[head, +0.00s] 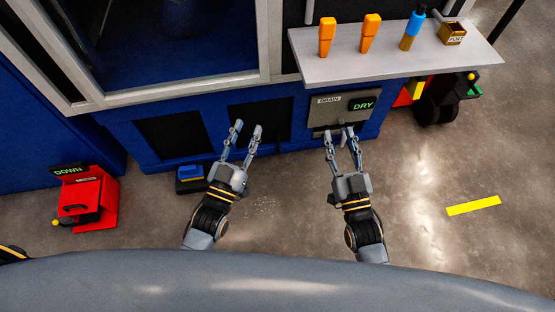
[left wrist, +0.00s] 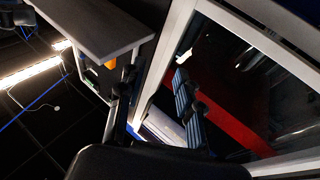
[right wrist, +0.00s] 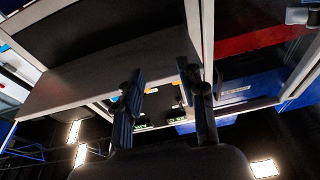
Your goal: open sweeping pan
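I cannot tell for sure which thing is the sweeping pan. A grey panel (head: 365,104) marked "DRAIN", with a green-lit "DRY" display (head: 363,104), sits low on the blue machine under the shelf. My right gripper (head: 339,134) is open, its fingertips at the lower left of this panel in the head view; I cannot tell whether they touch it. My left gripper (head: 247,131) is open and empty in front of a dark recess (head: 270,111) in the blue base. Both grippers' spread fingers also show in the left wrist view (left wrist: 155,78) and the right wrist view (right wrist: 162,78).
A grey shelf (head: 385,63) above the panel holds two orange tools, a blue-topped bottle (head: 412,30) and a small box (head: 452,34). A red unit (head: 88,203) marked "DOWN" stands at left. A blue item (head: 190,173) lies near my left gripper. The right floor is mostly clear.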

